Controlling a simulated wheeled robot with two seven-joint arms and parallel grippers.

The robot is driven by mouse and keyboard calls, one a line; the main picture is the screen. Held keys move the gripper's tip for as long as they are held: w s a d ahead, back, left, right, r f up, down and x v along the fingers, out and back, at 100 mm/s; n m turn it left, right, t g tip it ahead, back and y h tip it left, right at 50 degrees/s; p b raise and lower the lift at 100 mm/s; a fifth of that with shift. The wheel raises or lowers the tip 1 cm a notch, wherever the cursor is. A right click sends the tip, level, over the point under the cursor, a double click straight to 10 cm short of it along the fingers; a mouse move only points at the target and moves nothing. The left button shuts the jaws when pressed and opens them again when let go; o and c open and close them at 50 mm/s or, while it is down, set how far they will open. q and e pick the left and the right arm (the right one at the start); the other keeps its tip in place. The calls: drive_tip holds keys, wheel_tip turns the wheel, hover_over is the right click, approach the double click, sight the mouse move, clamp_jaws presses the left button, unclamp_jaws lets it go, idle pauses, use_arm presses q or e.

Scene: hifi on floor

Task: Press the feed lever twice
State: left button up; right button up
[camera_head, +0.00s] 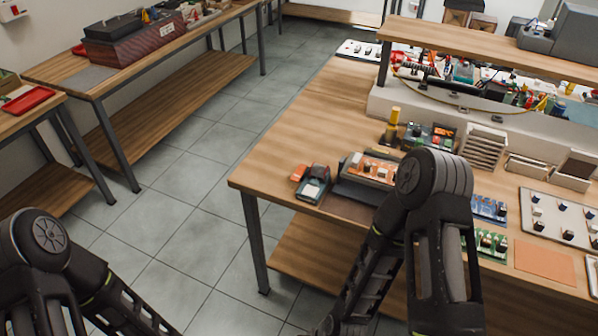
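No feed lever can be made out clearly. A small dark device with a pale top and an orange part (313,186) sits at the near left corner of the wooden workbench (335,110). Beside it is a grey unit with an orange top (368,168), partly hidden behind my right arm; a lever on it cannot be told. My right arm crosses the bench's front and reaches down left to the bottom edge. My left arm is at the bottom left, over the floor. Both grippers are below the picture.
A yellow-topped post (393,122), a stack of grey trays (484,148) and green circuit boards (486,243) stand on the bench. A raised shelf (480,50) spans its back. Another bench (150,55) stands at left. Tiled floor (190,190) between them is clear.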

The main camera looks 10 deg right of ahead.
clamp_jaws()
idle(1.2)
